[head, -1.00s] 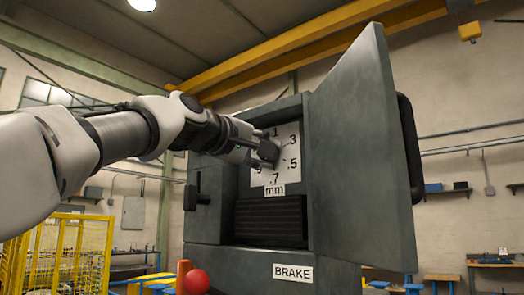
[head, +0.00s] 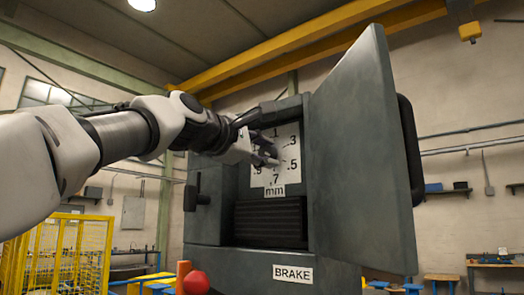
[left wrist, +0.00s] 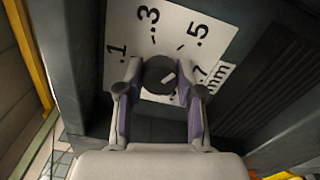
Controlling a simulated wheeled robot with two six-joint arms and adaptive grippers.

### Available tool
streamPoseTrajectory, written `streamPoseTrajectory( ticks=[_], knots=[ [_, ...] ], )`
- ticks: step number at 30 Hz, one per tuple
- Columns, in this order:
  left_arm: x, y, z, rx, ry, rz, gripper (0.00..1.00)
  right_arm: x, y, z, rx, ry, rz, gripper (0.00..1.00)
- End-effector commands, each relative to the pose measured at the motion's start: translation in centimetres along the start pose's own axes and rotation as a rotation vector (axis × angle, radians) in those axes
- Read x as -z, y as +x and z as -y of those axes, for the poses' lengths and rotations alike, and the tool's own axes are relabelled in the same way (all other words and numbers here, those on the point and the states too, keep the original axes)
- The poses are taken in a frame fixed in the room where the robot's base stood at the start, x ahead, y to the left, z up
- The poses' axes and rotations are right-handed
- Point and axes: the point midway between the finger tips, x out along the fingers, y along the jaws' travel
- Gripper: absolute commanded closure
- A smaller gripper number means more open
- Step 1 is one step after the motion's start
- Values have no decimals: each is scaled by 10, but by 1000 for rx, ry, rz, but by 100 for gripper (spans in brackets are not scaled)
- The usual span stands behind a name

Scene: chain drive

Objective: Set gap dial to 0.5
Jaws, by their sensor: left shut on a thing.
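The gap dial's white plate (head: 284,172) is in the open brake cabinet (head: 220,262) in the head view, with ".1", ".3", ".5" and ".7" and "mm" below. My left gripper (head: 266,152) is at the dial. In the left wrist view its two fingers (left wrist: 159,80) are shut on the round dark dial knob (left wrist: 158,68), one on each side. A white mark on the knob slants up and right in that view, roughly toward the side of ".5" and ".7"; the exact reading cannot be told. My right gripper is not in view.
The cabinet's door (head: 362,150) stands open to the right of the dial. A dark lever (head: 196,194) is on the left of the front. A red ball-shaped knob (head: 195,283) is low in front. A yellow fence (head: 65,255) stands at left.

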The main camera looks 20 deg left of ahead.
Motion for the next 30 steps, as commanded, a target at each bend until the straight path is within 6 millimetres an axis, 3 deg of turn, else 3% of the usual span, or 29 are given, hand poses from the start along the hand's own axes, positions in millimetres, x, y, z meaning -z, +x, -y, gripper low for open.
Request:
streamPoseTrajectory(
  ticks=[13,14,15,16,30],
  knots=[
    [-2,-3,-7,-17,-10,1,99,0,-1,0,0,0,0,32],
    [-2,-3,-7,-17,-10,1,57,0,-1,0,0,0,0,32],
    [-2,-3,-7,-16,-10,1,43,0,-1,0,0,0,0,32],
    [-2,-3,-7,-16,-10,1,39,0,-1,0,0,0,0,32],
    [0,-1,-2,-6,-1,0,39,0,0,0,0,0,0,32]
  ],
)
